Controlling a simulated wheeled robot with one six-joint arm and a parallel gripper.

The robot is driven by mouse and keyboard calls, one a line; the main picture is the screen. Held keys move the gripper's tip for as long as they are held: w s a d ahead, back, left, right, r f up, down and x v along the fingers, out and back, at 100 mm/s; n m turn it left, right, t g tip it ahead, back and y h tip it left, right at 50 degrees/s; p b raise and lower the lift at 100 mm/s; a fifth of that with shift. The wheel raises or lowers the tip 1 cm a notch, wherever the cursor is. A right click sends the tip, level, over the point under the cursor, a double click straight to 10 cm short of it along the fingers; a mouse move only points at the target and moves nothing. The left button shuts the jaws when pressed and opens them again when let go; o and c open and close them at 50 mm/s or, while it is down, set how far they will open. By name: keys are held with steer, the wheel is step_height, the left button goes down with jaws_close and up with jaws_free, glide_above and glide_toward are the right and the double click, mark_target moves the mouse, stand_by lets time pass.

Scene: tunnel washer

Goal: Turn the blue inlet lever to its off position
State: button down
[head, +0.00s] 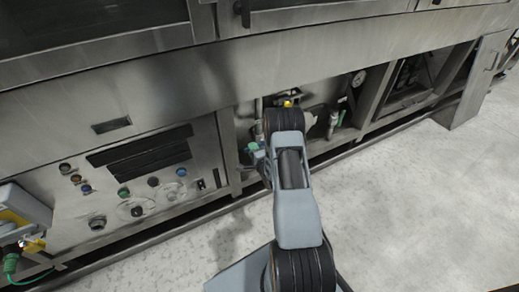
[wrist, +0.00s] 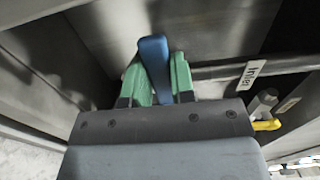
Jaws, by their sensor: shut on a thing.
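The blue inlet lever (wrist: 153,55) shows in the wrist view, sticking up between the green fingertips of my gripper (wrist: 158,82). My gripper is shut on the lever, with one finger on each side of it. The lever's lower end is hidden behind the gripper body. A label reading "Inlet" (wrist: 252,74) is on the pipe just to the right. In the head view my arm reaches into the open bay under the machine. My gripper (head: 252,147) shows only in small part there, and the lever cannot be made out.
A yellow handle (wrist: 267,125) on a fitting is close to the right of my gripper. A control panel (head: 150,203) with several knobs is left of the bay. A pressure gauge (head: 359,79) and green-handled valve (head: 342,117) are to the right. The floor (head: 430,190) is clear.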

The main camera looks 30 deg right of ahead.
steer(key=shift+w+a+r, duration=0.1)
steer(key=shift+a+r, duration=0.05)
stand_by(0.3)
steer(key=c, duration=1.2)
jaws_free()
steer(key=shift+o, duration=1.2)
steer(key=s+p, duration=0.3)
steer(key=s, duration=1.1)
steer(key=shift+a, duration=0.25)
